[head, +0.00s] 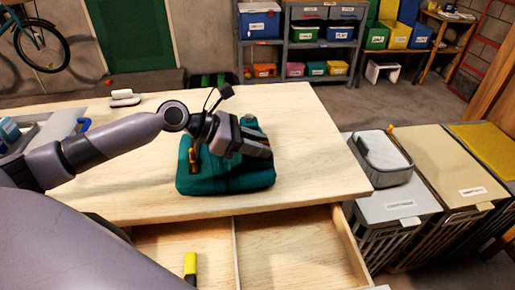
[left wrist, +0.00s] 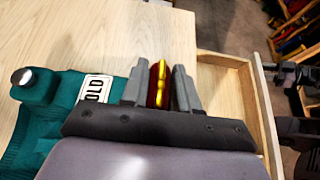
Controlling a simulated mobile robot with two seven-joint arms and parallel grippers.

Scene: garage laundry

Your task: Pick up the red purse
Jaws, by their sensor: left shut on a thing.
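My left gripper (head: 262,146) is over the teal object on the table. In the left wrist view its two grey fingers (left wrist: 158,88) are shut on the red purse (left wrist: 153,90), which shows as a narrow dark red strip with a gold-yellow edge between them. Most of the purse is hidden by the fingers and the gripper body. In the head view I cannot make the purse out. My right gripper does not show clearly in either view.
The teal object (head: 225,181) lies on the wooden table (head: 310,150), close to the gripper. An open drawer (head: 290,250) juts out below, with a yellow-and-black marker (head: 190,266) inside. Lidded bins (head: 398,205) stand to the right. The table's right part is clear.

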